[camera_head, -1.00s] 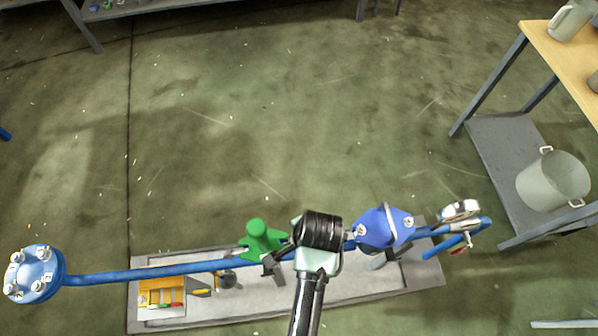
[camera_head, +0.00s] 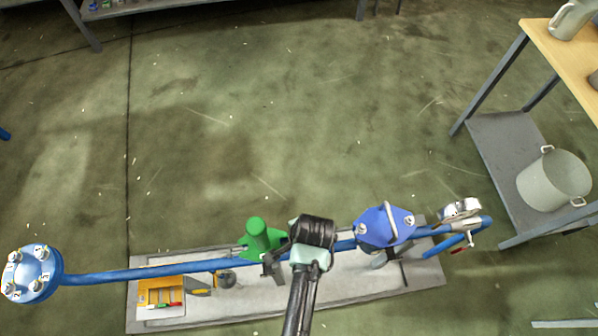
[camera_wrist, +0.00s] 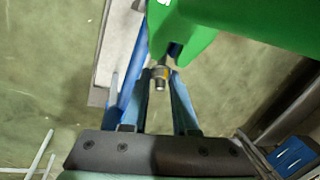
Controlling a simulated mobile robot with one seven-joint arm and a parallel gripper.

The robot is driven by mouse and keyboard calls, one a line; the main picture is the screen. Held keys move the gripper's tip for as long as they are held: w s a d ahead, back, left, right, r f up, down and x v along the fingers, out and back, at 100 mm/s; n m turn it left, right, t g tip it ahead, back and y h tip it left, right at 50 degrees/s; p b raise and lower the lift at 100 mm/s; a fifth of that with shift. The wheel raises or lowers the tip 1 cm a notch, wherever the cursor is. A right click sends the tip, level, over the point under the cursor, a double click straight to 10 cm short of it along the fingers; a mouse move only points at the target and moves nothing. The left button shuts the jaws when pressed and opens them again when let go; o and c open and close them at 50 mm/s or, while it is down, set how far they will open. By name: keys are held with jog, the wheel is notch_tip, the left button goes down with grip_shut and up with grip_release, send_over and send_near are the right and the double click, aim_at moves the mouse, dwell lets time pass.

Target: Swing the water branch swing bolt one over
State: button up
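The green fitting (camera_head: 257,237) sits on the blue pipe, left of my wrist in the head view. It fills the top right of the wrist view (camera_wrist: 250,22). A small metal bolt with a nut (camera_wrist: 160,74) hangs below its green edge; I cannot read a number on it. My gripper (camera_wrist: 162,80) has one finger on each side of this bolt, at the tips. Whether the fingers press on it or stand slightly apart is not clear. In the head view my wrist hides most of the fingers and the bolt.
The blue pipe (camera_head: 150,273) runs to a bolted flange (camera_head: 33,272) at left. A blue valve-like body (camera_head: 384,228) stands close right of my wrist. A grey base plate (camera_head: 340,290) lies below. A shelf table with a pot (camera_head: 553,180) is at right. The floor beyond is clear.

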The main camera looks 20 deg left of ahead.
grip_shut()
jog(key=shift+s+r+h+p, duration=0.15)
jog(key=shift+r+h+p, duration=0.15)
jog(key=shift+p, duration=0.3)
jog(key=shift+a+t+h+p, duration=0.25)
jog(key=shift+t+h+p, duration=0.05)
jog(key=shift+h+p, duration=0.1)
jog(key=o, duration=0.6)
grip_release()
jog(key=v, duration=1.3)
jog(key=shift+s+f+p, duration=0.1)
jog(key=shift+s+p, duration=0.05)
jog(key=shift+p, duration=0.25)
